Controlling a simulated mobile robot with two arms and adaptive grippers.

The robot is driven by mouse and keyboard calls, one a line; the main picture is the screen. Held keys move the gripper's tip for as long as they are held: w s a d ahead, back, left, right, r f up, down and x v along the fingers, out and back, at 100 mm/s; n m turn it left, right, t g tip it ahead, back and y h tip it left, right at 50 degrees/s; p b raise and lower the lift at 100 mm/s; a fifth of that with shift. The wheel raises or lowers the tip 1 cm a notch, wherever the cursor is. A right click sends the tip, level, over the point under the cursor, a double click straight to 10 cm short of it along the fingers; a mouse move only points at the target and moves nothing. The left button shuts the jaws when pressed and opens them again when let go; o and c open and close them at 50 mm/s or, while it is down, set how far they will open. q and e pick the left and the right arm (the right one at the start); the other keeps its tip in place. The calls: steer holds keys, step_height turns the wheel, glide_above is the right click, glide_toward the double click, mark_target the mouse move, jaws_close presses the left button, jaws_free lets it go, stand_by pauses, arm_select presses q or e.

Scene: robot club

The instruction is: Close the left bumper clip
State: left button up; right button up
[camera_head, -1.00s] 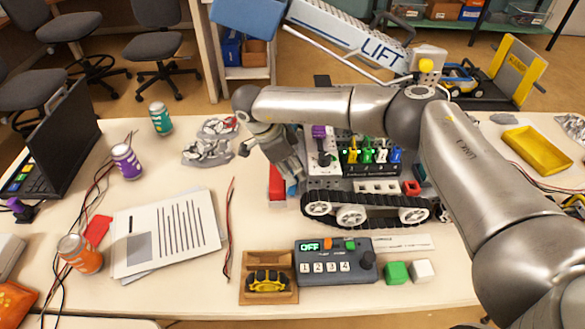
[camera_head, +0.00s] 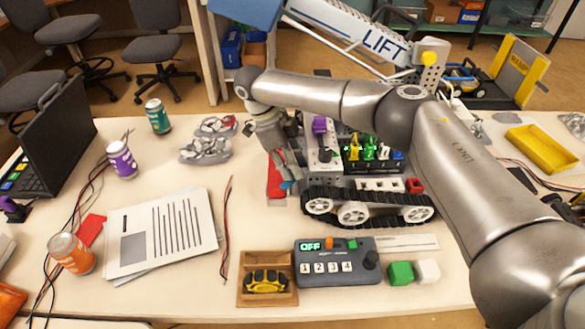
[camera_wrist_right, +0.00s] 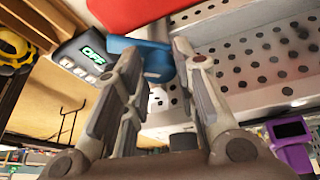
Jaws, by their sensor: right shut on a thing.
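The tracked robot (camera_head: 368,208) stands on the table, with a red bumper (camera_head: 275,182) at its left end. My right gripper (camera_head: 288,180) reaches down beside that end. In the right wrist view its two fingers (camera_wrist_right: 155,75) are closed on a blue clip (camera_wrist_right: 150,52), close to the perforated grey side plate (camera_wrist_right: 250,65) and below the red bumper (camera_wrist_right: 140,12). In the head view the clip is mostly hidden by the fingers, and I cannot tell whether it is latched. My left gripper is not in view.
A control box (camera_head: 335,262) reading OFF and a wooden tray (camera_head: 267,292) lie in front of the robot. A green cube (camera_head: 400,272) and a white cube (camera_head: 428,270) sit at right. Papers (camera_head: 160,232), cans and a laptop (camera_head: 45,145) occupy the left.

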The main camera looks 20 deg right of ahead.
steer(key=shift+w+m+y+b, duration=0.1)
steer(key=shift+m+y+b, duration=0.25)
steer(key=shift+m, duration=0.65)
steer(key=shift+g, duration=0.3)
steer(key=o, duration=1)
